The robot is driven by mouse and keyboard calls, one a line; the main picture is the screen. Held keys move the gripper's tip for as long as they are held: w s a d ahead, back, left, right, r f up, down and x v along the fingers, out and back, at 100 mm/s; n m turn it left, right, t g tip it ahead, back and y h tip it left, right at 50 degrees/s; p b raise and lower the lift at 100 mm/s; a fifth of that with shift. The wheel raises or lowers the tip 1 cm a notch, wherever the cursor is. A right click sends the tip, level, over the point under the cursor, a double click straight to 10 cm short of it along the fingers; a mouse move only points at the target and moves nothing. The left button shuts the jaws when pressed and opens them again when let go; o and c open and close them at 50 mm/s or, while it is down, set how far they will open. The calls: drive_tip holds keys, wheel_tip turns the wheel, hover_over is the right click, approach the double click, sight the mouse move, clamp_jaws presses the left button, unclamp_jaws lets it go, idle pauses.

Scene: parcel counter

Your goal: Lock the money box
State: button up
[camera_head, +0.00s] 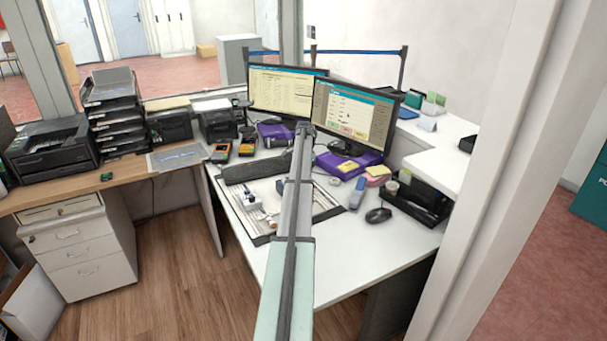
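I cannot pick out the money box for certain. Two purple box-like things sit on the white desk by the monitors: one (349,164) under the right monitor, one (276,131) by the left monitor. The small drawer cabinet (82,246) at the left has a shallow top drawer (58,208) that looks slightly pulled out. No lock or key is clear at this size. My arm reaches from the bottom middle up over the desk and covers part of it. I cannot make out my gripper.
The white desk (318,272) holds a dark-edged mat (263,239) with small items, a mouse (378,215), a black organiser (420,203) and two monitors. A printer (50,150) and tray stack (112,110) stand left. A pale post (490,170) rises at the right.

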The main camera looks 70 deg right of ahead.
clamp_jaws()
idle(0.4)
drive_tip(key=shift+n, duration=0.3)
drive_tip(key=n, duration=0.4)
drive_tip(key=shift+d+n, duration=0.1)
drive_tip(key=shift+n, duration=0.2)
drive_tip(key=n, duration=0.4)
drive_tip(key=shift+n+y, duration=0.3)
drive_tip(key=n, duration=0.4)
drive_tip(key=shift+w, duration=0.1)
drive_tip(key=n, duration=0.5)
